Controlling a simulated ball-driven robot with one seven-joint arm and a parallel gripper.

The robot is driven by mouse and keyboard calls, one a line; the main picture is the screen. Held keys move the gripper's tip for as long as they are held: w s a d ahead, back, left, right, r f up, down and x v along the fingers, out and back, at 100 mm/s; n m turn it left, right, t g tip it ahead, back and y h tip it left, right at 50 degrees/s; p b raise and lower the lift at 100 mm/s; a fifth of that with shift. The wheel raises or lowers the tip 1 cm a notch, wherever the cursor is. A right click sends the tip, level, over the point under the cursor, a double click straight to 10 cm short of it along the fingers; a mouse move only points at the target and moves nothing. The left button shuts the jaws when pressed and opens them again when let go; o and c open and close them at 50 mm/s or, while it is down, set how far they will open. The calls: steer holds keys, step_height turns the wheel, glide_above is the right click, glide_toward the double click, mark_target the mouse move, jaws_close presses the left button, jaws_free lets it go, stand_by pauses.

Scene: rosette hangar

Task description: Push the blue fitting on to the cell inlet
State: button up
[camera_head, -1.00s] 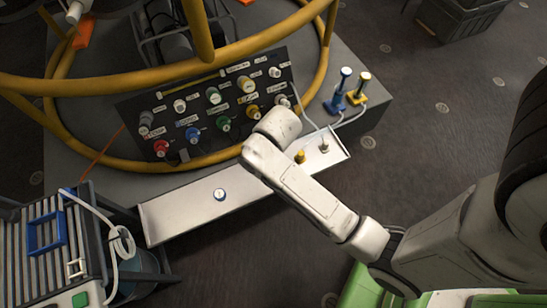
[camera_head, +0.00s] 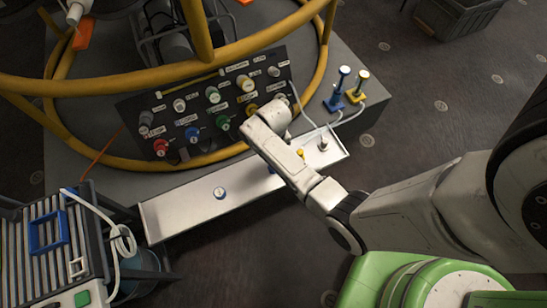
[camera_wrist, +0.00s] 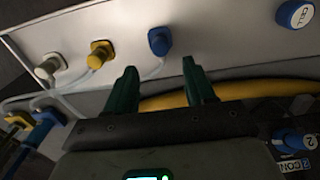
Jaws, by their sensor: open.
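My arm hides the fingers and most of the blue fitting in the head view.
A yellow fitting (camera_wrist: 100,53) and a white fitting (camera_wrist: 47,68) stand left of the blue one. A dark panel (camera_head: 205,110) with coloured knobs rises behind the ledge (camera_head: 180,212). A yellow rail (camera_head: 110,80) curves around it. A slatted cart (camera_head: 45,240) stands at left.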

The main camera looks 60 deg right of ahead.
steer(key=shift+f, duration=0.15)
step_height(320, 180, down, 9)
steer(key=b, duration=0.7)
steer(key=shift+b, duration=0.4)
steer(key=shift+r+p, duration=0.2)
steer(key=shift+p, duration=0.3)
stand_by(0.6)
jaws_close()
stand_by(0.6)
steer(key=shift+r+p, duration=2.95)
steer(key=shift+p, duration=0.15)
